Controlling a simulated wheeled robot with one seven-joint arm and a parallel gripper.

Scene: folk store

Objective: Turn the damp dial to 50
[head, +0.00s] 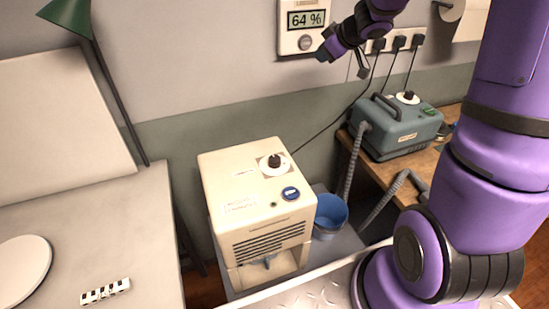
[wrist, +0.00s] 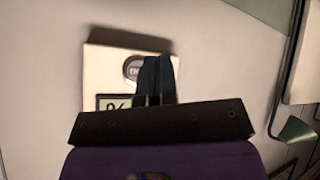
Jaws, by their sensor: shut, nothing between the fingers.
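A grey-green machine (head: 398,130) on the wooden bench also has a black dial (head: 408,96) on a white plate. The dial markings are too small to read, and I cannot tell which is the damp dial. A wall meter (head: 285,42) reads 64 %. My gripper (head: 361,72) is shut and empty, high beside the meter, apart from both dials. In the wrist view its fingers (wrist: 155,78) overlap the meter (wrist: 98,70).
A blue bucket (head: 330,214) sits right of the cream machine. Grey hoses (head: 354,160) hang from the grey-green machine. Plugs and cables (head: 399,42) are on the wall behind it. A table (head: 85,240) and green lamp (head: 68,15) stand left. Space above the cream machine is clear.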

